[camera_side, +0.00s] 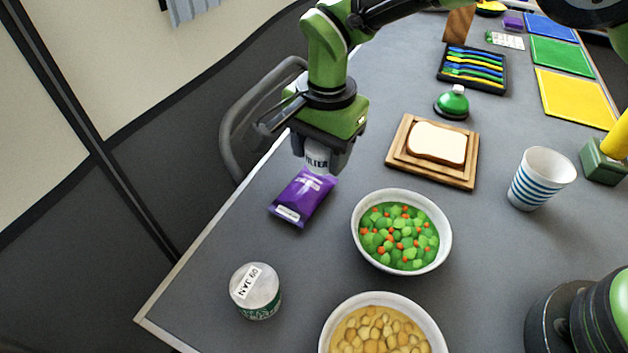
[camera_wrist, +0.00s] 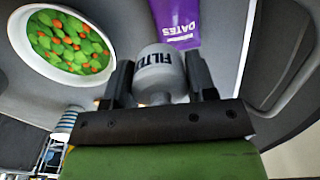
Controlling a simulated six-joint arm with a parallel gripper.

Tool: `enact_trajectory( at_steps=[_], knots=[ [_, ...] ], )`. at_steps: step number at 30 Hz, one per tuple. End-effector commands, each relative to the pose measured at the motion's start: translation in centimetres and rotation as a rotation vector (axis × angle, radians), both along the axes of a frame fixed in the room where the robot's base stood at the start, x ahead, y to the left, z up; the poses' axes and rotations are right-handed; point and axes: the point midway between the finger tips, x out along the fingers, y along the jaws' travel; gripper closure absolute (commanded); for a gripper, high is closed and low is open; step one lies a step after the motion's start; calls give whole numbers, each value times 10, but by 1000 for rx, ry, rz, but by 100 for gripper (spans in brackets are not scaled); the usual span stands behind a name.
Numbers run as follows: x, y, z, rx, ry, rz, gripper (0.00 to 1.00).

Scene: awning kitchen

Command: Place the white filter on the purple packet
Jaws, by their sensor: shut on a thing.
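The white filter (camera_side: 317,160) is a small cylinder with dark "FILTER" lettering. My gripper (camera_side: 322,160) is shut on it, with one finger on each side, and it also shows in the wrist view (camera_wrist: 158,72). The purple packet (camera_side: 303,196) lies flat on the table near its left edge. In the wrist view the packet (camera_wrist: 177,22) reads "DATES" and lies beyond the filter. In the side view the filter is over the packet's upper end. I cannot tell whether they touch.
A bowl of green vegetables (camera_side: 401,232) stands right of the packet, with a bowl of chickpeas (camera_side: 384,335) nearer. A lidded jar (camera_side: 255,290) stands at the lower left. Bread on a wooden board (camera_side: 434,150) and a striped cup (camera_side: 540,178) are farther right.

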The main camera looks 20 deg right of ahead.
Motion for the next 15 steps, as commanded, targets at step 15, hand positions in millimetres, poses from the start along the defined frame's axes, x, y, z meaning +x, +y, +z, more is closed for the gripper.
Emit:
enact_trajectory(
  at_steps=[15],
  knots=[
    [0,-1,-64,-2,1,0,73]
  ],
)
